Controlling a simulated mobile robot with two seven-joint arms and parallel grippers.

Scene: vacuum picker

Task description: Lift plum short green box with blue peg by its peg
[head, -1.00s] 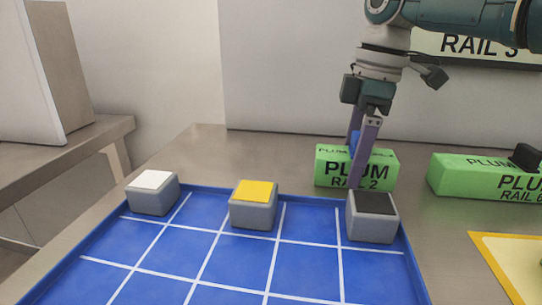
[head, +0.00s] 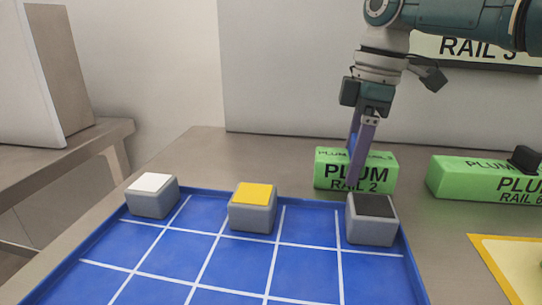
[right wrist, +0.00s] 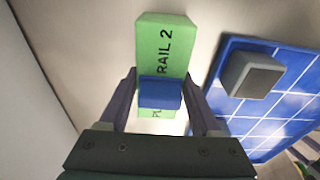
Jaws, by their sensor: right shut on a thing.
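The short green box (head: 333,182), marked PLUM RAIL 2, rests on the table behind the blue tray's right part. In the right wrist view the green box (right wrist: 163,50) has a blue peg (right wrist: 160,93) standing on its top. My right gripper (head: 356,160) comes down from above and is shut on the blue peg, one finger on each side. The fingers hide most of the peg in the head view. My left gripper is not in view.
A blue tray (head: 185,245) with white grid lines holds white-topped (head: 152,196), yellow-topped (head: 252,208) and black-topped (head: 371,220) grey blocks. A longer green box (head: 465,178) with a black peg (head: 525,159) lies to the right. A wall panel stands behind.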

